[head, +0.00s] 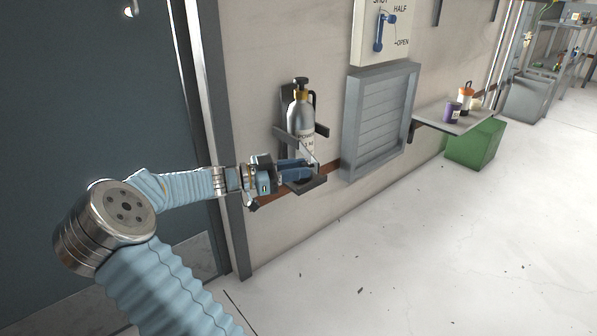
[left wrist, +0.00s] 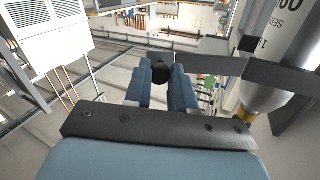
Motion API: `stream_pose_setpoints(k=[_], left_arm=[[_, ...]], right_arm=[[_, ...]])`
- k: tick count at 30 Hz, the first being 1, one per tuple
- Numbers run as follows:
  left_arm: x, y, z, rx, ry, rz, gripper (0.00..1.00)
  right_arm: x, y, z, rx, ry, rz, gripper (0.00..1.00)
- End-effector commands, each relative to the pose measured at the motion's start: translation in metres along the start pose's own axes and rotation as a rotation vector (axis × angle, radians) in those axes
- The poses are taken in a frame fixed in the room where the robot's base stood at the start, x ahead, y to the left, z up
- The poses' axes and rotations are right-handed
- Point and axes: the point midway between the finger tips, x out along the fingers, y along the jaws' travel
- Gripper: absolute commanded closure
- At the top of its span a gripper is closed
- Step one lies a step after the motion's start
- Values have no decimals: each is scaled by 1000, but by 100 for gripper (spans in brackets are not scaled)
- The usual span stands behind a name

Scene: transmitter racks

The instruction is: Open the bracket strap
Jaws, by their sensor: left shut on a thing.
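A silver powder extinguisher (head: 301,115) stands upright in a dark wall bracket (head: 306,186). A dark strap (left wrist: 265,72) passes across the cylinder in the left wrist view, where the extinguisher (left wrist: 285,45) appears upside down at the right. My left gripper (head: 306,170) is low in front of the extinguisher, just above the bracket's bottom plate. The fingers partly hide the knob, and I cannot tell whether the strap is fastened. My right gripper is not in view.
A grey louvred vent (head: 380,120) juts from the wall right of the bracket, below a lever panel (head: 400,35). Further right are a shelf (head: 455,122) with containers and a green box (head: 476,143). A dark door (head: 90,90) is at left. The floor is open.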

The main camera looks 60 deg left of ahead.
Motion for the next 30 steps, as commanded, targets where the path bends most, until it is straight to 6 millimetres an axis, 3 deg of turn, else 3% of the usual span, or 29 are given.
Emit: stream_pose_setpoints(k=[11, 12, 17, 26, 30], left_arm=[[1, 1, -2, 0, 5, 9, 100], [1, 1, -2, 0, 5, 9, 74], [1, 1, -1, 0, 4, 7, 50], [-1, 0, -1, 0, 3, 5, 50], [-17, -1, -1, 1, 2, 3, 50]], right_arm=[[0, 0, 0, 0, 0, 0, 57], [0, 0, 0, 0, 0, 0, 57], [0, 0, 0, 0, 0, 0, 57], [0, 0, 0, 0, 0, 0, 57], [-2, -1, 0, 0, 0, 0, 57]])
